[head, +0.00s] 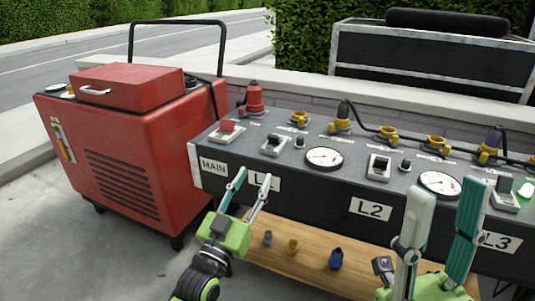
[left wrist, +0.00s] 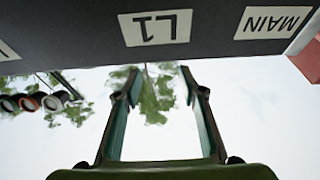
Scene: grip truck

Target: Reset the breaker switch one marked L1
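The L1 breaker switch (head: 275,144) is a small grey-and-black rocker on the sloping top of the dark panel, above the L1 label (head: 271,184). I cannot tell its exact position. A dark round lamp (head: 300,142) sits to its right. My left gripper (head: 253,177) is open and empty, with its fingertips in front of the L1 label, below the switch. In the left wrist view, the L1 label (left wrist: 157,28) appears upside down beyond the open fingers (left wrist: 160,82); the switch is out of that view. My right gripper (head: 446,190) is open and empty before the panel between L2 and L3.
A red MAIN switch (head: 226,130) lies left of L1. The L2 switch (head: 379,167) and L3 switch (head: 504,200) lie right, with gauges (head: 324,158) between. A red generator (head: 135,135) stands left. Plugs lie on a wooden shelf (head: 315,262) below.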

